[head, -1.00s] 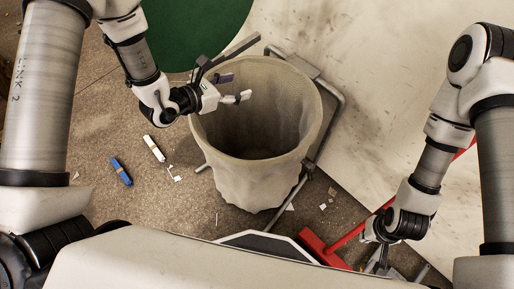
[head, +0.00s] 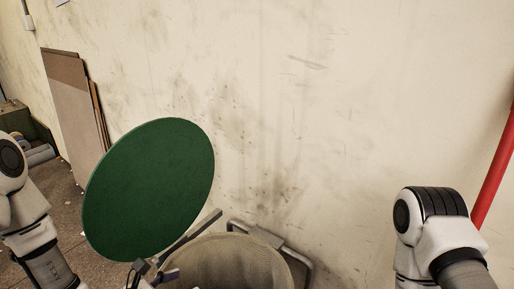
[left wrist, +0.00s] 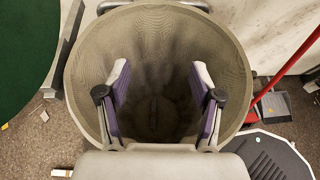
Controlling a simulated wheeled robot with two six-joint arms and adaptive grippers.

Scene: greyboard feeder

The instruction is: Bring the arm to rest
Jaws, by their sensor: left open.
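My left gripper (left wrist: 160,88) is open in the left wrist view. Its two purple-lined fingers stand apart over the mouth of a beige bin (left wrist: 238,75), with nothing between them. In the head view only a small part of the left gripper shows at the bottom edge, beside the rim of the bin (head: 225,250). My left arm comes in at the lower left. My right arm's bent joint shows at the lower right, and its gripper is out of the picture.
Brown panels (head: 72,100) lean on the stained wall. A red pole (head: 497,170) is at the right. In the left wrist view a grey dustpan (left wrist: 274,106) lies right of the bin.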

